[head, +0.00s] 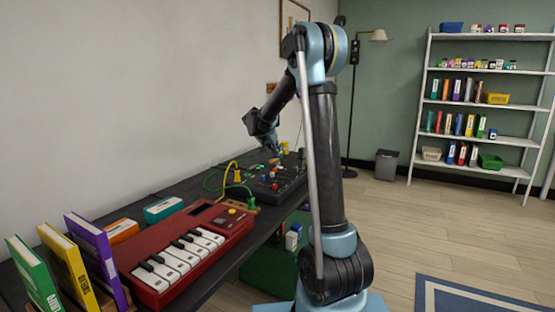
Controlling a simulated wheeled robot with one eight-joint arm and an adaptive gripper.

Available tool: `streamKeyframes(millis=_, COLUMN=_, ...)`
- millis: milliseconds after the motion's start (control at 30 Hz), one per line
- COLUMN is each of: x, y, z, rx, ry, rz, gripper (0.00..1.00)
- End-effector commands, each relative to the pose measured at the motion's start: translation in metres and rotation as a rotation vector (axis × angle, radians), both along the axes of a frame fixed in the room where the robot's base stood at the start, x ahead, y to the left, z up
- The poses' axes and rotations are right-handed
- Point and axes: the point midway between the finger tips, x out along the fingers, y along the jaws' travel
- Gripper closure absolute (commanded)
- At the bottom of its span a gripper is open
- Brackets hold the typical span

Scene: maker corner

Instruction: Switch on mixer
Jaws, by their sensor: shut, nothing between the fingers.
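The mixer (268,187) is a dark box with several small coloured knobs, on the dark bench beyond the red keyboard. My gripper (273,150) is at the end of my arm, just above the far part of the mixer. It points downward and looks shut and empty. It is small in the picture, and I cannot tell whether its fingertips touch the mixer. The mixer's switch cannot be made out.
The red keyboard (190,248) lies nearer on the bench (262,232). Green and yellow cables (228,172) run beside the mixer. Upright books (92,250) stand at the near left. A wall bounds the bench's left side. Open floor lies to the right, before a white shelf (484,102).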

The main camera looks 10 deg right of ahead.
Motion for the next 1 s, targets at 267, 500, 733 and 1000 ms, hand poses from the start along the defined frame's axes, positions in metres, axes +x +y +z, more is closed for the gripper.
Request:
streamKeyframes(millis=267, x=-0.029, y=0.014, z=0.032, rx=0.001, ry=0.000, rz=0.001, gripper=1.00)
streamKeyframes(millis=500, x=-0.041, y=0.020, z=0.046, rx=0.000, ry=0.000, rz=0.000, gripper=1.00)
streamKeyframes(millis=733, x=-0.043, y=0.021, z=0.047, rx=0.001, ry=0.000, rz=-0.001, gripper=1.00)
streamKeyframes(millis=1000, x=-0.050, y=0.016, z=0.048, rx=0.001, ry=0.009, rz=0.002, gripper=1.00)
